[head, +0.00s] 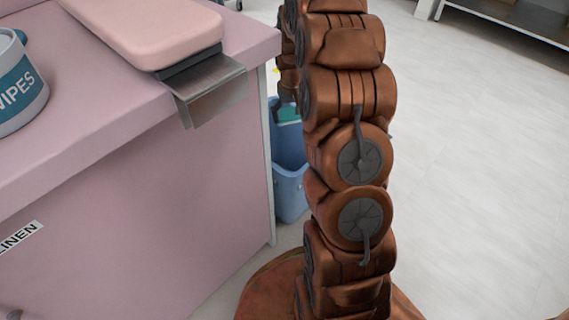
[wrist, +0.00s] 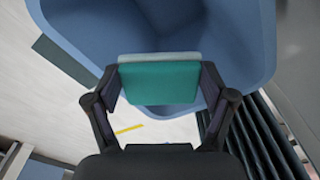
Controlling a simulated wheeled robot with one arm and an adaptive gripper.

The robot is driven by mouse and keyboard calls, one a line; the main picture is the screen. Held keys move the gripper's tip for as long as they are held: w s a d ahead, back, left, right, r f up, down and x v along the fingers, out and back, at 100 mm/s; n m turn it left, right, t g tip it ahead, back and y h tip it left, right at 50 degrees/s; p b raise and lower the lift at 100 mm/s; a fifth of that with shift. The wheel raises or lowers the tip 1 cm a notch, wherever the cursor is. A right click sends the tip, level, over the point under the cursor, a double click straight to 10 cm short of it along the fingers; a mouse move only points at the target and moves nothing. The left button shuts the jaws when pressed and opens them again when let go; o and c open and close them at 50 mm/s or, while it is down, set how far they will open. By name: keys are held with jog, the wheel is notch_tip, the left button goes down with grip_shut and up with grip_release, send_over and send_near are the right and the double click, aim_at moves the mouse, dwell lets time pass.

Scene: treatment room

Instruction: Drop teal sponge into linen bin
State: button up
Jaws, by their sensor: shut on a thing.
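My gripper (wrist: 160,84) is shut on the teal sponge (wrist: 160,84), which sits between the two fingers in the wrist view. The sponge has a paler strip along one edge. A blue bin (wrist: 70,28) fills the top of the wrist view, and the sponge overlaps its rim there. In the head view the sponge (head: 288,113) shows as a small teal patch at the top of the blue bin (head: 291,192). My arm hides much of the bin and most of the gripper. I cannot tell whether the sponge is fully inside the rim.
A pink cabinet (head: 150,220) stands left of the bin, with a "LINEN" label (head: 20,237) on its front. A wipes tub (head: 18,85) and a pink pad (head: 150,30) are on top. A metal plate (head: 208,90) juts from its edge. Pale floor (head: 470,170) is clear at right.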

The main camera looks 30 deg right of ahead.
notch_tip(320, 180, down, 5)
jog(key=shift+f+b, duration=0.15)
jog(key=shift+b, duration=0.9)
jog(key=o, duration=1.4)
jog(key=r, duration=1.2)
jog(key=shift+s+a, duration=0.2)
jog(key=shift+s, duration=0.2)
